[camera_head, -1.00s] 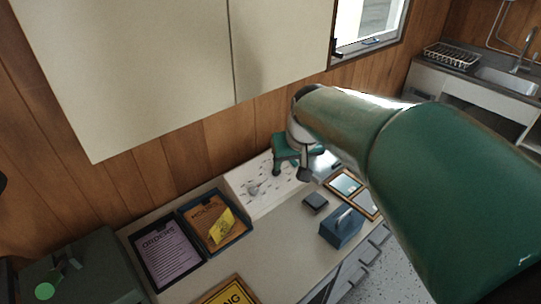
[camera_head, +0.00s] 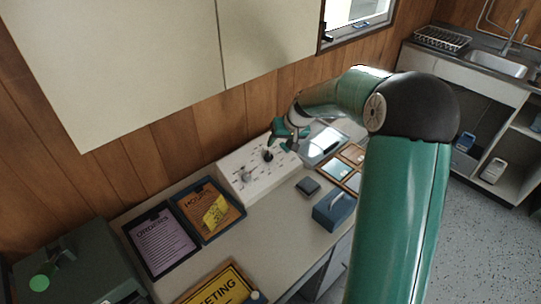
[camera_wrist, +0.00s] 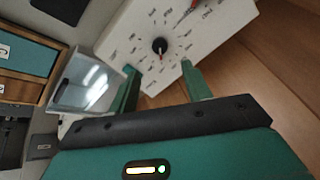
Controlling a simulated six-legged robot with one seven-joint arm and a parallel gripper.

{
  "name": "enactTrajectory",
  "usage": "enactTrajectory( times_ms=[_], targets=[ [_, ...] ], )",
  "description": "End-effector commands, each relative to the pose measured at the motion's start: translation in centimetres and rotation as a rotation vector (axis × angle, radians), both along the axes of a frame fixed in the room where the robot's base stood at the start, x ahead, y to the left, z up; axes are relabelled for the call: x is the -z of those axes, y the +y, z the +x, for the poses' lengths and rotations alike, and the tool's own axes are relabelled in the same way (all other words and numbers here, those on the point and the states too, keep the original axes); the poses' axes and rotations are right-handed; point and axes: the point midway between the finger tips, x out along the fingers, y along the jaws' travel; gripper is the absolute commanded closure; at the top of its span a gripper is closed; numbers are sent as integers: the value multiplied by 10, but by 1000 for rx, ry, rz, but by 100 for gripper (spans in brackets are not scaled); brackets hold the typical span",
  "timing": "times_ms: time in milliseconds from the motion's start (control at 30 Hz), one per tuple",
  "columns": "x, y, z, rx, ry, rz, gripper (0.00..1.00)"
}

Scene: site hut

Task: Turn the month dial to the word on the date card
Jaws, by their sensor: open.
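A white dial box (camera_head: 232,186) stands on the worktop against the wall. It has a black knob (camera_head: 268,156) near its right end and a grey knob (camera_head: 246,176) further left. In the wrist view the black knob (camera_wrist: 159,46) has a red pointer and a ring of small words that I cannot read. My gripper (camera_head: 283,134) is above the box's right end. In the wrist view its fingers (camera_wrist: 161,84) are apart and empty, with the black knob beyond the gap between them, not gripped. I cannot tell which knob is the month dial, and no date card is identifiable.
A purple sheet tray (camera_head: 160,242) and an orange sheet tray with a yellow note (camera_head: 216,213) lie left of the box. Cupboards (camera_head: 150,70) hang above.

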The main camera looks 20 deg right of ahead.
Motion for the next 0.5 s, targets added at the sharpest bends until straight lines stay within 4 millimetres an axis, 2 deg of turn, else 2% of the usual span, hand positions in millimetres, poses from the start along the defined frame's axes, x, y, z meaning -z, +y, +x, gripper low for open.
enactTrajectory(
  times_ms=[300,500],
  targets=[
    [58,15,24,-2,3,1,51],
    [85,22,36,0,1,0,51]
  ],
)
